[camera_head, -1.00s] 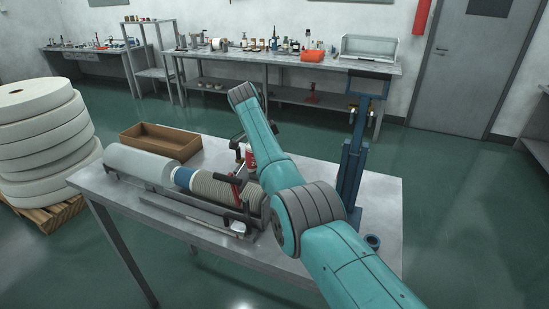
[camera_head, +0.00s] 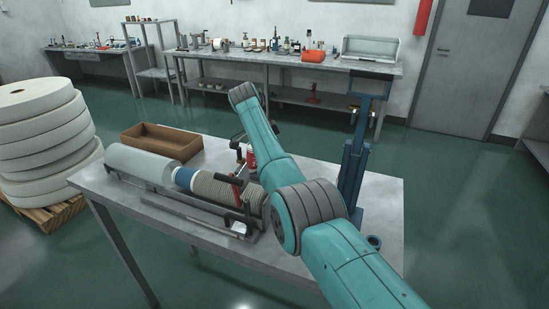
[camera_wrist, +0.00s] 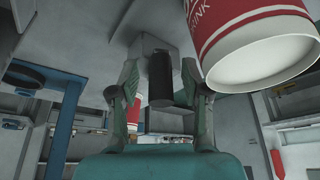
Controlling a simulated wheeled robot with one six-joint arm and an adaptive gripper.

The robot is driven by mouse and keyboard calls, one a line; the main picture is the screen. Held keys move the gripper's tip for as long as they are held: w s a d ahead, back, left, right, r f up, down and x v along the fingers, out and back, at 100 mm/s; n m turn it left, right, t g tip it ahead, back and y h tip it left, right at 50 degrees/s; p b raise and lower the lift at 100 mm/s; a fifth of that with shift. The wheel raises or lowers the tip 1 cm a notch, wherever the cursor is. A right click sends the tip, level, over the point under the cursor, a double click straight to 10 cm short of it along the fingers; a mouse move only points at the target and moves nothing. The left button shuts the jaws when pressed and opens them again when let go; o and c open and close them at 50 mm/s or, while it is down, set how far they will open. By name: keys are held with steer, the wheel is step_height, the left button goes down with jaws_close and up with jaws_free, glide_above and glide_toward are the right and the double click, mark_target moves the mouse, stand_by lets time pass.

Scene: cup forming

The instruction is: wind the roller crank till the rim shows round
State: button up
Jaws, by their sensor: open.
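In the wrist view my gripper (camera_wrist: 160,72) is open, its two fingers apart on either side of a dark cylindrical crank handle (camera_wrist: 161,92). A gap shows between the handle and each finger. A red and white paper cup (camera_wrist: 245,38) is close at the upper right, its pale round end towards the camera. In the head view the red of the cup (camera_head: 251,158) shows beside my teal arm, which hides most of my gripper. The forming machine (camera_head: 213,187) lies along the table, with a grey roller, a blue band and a ribbed section.
The metal table (camera_head: 330,185) carries an empty brown box (camera_head: 160,141) at the back and a blue post stand (camera_head: 353,165) right of my arm. A stack of large paper rolls (camera_head: 45,130) stands left of the table. The bare tabletop is free near its back right.

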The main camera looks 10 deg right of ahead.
steer(key=v, duration=1.1)
steer(key=shift+a+r, duration=0.25)
steer(key=shift+r, duration=0.1)
